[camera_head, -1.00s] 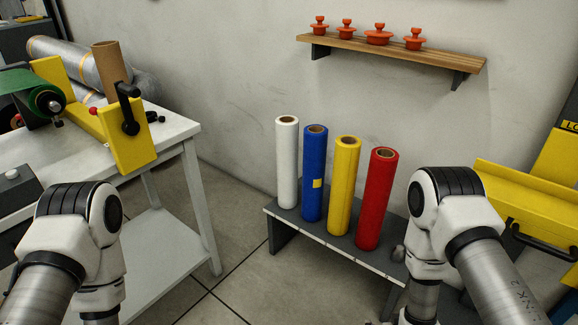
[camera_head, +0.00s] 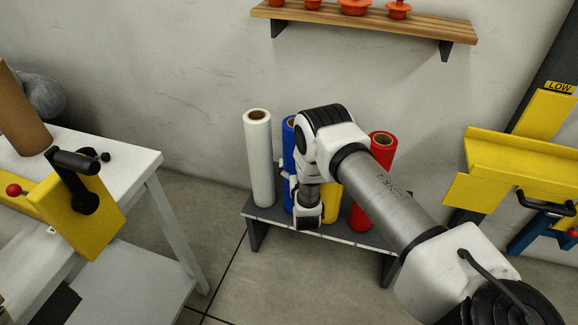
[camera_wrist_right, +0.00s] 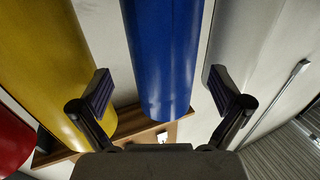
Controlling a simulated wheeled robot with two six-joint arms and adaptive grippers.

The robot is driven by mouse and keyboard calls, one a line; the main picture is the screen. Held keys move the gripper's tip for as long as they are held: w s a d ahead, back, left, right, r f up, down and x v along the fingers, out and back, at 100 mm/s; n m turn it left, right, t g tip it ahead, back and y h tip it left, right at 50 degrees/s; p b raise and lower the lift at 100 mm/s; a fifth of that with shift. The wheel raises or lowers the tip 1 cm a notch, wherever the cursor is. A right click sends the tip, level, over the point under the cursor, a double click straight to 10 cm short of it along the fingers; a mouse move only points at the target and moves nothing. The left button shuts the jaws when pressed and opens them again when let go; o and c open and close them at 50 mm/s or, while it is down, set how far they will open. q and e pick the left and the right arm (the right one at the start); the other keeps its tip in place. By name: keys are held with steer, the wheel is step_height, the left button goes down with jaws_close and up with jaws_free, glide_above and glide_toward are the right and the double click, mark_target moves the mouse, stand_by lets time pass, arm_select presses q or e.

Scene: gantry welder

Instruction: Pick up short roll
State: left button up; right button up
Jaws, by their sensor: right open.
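Four rolls stand upright in a row on a low grey bench (camera_head: 263,216): white (camera_head: 259,160), blue (camera_head: 287,140), yellow (camera_head: 333,203) and red (camera_head: 382,150). I cannot tell which is the short one. My right arm crosses in front of the blue and yellow rolls and hides much of them. In the right wrist view my right gripper (camera_wrist_right: 161,92) is open, with the blue roll (camera_wrist_right: 165,50) between its spread fingers. The yellow roll (camera_wrist_right: 60,60) is just left of them and the white roll (camera_wrist_right: 240,45) just right. Contact is not clear. My left gripper is out of view.
A wooden wall shelf (camera_head: 365,27) with orange items hangs above the rolls. A white table (camera_head: 140,165) with a yellow bracket (camera_head: 75,215) and a brown tube (camera_head: 20,115) stands at left. Yellow machinery (camera_head: 510,160) is at right. Floor between table and bench is clear.

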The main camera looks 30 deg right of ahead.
steer(key=x, duration=0.6)
steer(key=shift+w+b, duration=0.3)
steer(key=shift+w, duration=0.2)
steer(key=c, duration=1.4)
steer(key=shift+w+r, duration=0.1)
steer(key=shift+r, duration=0.05)
steer(key=shift+c, duration=0.7)
